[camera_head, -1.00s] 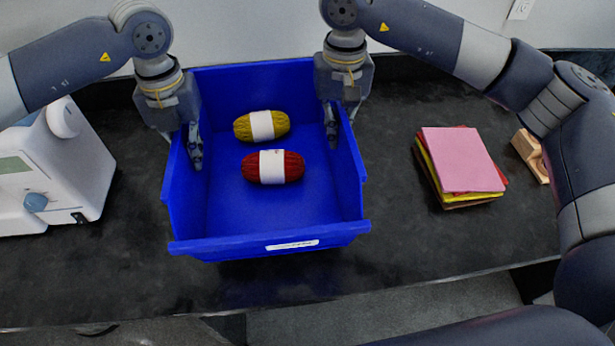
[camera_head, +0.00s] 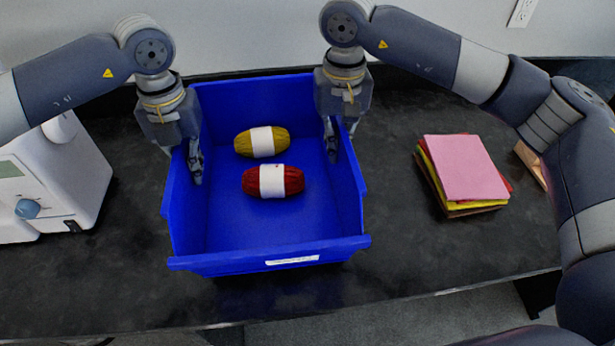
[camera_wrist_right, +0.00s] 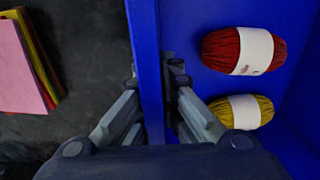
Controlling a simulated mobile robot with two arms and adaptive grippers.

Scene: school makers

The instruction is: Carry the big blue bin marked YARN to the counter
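The big blue bin (camera_head: 275,253) stands on a black counter, with a white label on its front lip too small to read. A yellow yarn skein (camera_head: 243,144) and a red yarn skein (camera_head: 295,181) lie inside it. My left gripper (camera_head: 185,165) straddles the bin's left wall, one finger inside; its outer finger is mostly hidden. My right gripper (camera_head: 335,140) is at the right wall. In the right wrist view, the right gripper's fingers (camera_wrist_right: 153,95) close on both sides of the bin wall (camera_wrist_right: 146,50). Both grippers appear shut on the walls.
A stack of coloured sheets (camera_head: 462,168) lies right of the bin, with a wooden block (camera_head: 533,163) beyond it. A white machine (camera_head: 60,180) stands at the left. The black counter (camera_head: 420,255) is clear at front right; its front edge is close to the bin.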

